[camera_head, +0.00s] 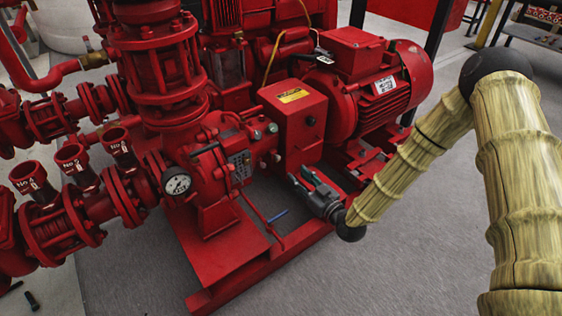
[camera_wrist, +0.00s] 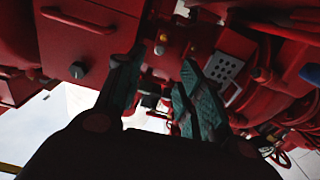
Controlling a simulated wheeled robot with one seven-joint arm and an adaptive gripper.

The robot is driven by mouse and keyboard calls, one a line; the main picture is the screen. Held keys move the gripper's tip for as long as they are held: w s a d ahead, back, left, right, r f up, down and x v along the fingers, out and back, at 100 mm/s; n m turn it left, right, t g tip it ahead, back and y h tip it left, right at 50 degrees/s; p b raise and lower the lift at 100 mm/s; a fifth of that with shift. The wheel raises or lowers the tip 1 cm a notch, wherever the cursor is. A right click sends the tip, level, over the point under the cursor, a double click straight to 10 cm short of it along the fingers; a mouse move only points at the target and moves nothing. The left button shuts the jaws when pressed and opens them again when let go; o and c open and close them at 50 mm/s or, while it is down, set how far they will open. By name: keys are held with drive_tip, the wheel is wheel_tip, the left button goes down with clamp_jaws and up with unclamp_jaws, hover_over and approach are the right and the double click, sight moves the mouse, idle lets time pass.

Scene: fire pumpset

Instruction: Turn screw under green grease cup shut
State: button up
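Two small dull caps stand on the red pump housing in the head view. One cap (camera_head: 272,128) looks faintly grey-green; I cannot tell surely that it is the green grease cup. The other cap (camera_head: 257,135) is just left of it. The screw under the cup is not clear in the head view. My gripper (camera_head: 304,181) is low in front of the red housing, right of the caps. In the wrist view my gripper (camera_wrist: 164,57) has its two fingers apart with nothing between them. A small brass fitting (camera_wrist: 160,49) shows beyond the gap; contact is not visible.
A red box with a yellow label (camera_head: 292,97) stands above my gripper, and the red motor (camera_head: 385,88) is behind to the right. A pressure gauge (camera_head: 177,183) is on the left. A blue rod (camera_head: 277,216) lies low by the red base frame. Grey floor is free at front right.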

sight(280, 159)
drive_tip(key=b+x, duration=0.4)
drive_tip(key=x, duration=0.5)
drive_tip(key=shift+f, duration=0.1)
drive_tip(key=shift+b+x, duration=0.3)
drive_tip(key=shift+x, duration=0.6)
clamp_jaws()
